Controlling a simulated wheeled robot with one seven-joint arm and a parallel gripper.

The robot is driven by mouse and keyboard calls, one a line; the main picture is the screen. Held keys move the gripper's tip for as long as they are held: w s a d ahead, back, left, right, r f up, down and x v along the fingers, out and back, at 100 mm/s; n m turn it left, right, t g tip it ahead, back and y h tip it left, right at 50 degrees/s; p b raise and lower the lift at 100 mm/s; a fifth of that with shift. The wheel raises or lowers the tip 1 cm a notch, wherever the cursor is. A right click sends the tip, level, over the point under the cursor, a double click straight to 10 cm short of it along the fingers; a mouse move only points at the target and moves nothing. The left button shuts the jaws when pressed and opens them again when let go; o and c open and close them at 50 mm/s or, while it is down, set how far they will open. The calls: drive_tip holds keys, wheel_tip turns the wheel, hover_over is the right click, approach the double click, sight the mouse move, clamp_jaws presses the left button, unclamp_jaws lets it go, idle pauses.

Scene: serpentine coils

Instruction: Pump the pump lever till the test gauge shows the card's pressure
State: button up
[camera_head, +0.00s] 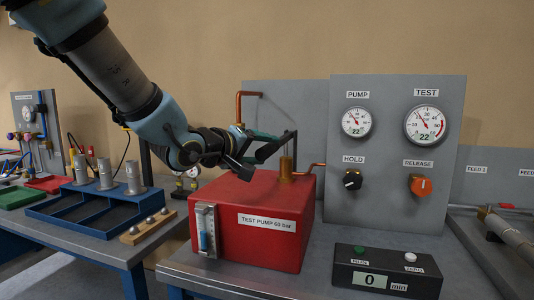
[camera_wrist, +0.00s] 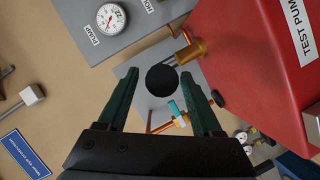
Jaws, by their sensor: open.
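The red test pump (camera_head: 250,220), labelled "TEST PUMP 60 bar", stands on the bench. Its dark lever (camera_head: 295,142) rises by the brass fitting (camera_head: 287,166) on top and bends left toward my gripper (camera_head: 270,146). My gripper is open. In the wrist view, a round black knob (camera_wrist: 161,79), seemingly the lever's end, shows between the open fingers (camera_wrist: 160,95); contact cannot be told. I cannot make out a pressure card in either view.
The grey panel (camera_head: 390,215) carries a black HOLD knob (camera_head: 352,179) and an orange RELEASE knob (camera_head: 420,184). A black timer box (camera_head: 385,270) reading 0 min sits in front. A copper pipe (camera_head: 240,105) rises behind my gripper. A blue rack (camera_head: 95,208) stands left.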

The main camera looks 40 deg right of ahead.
drive_tip(key=shift+x, duration=0.95)
clamp_jaws()
idle(0.8)
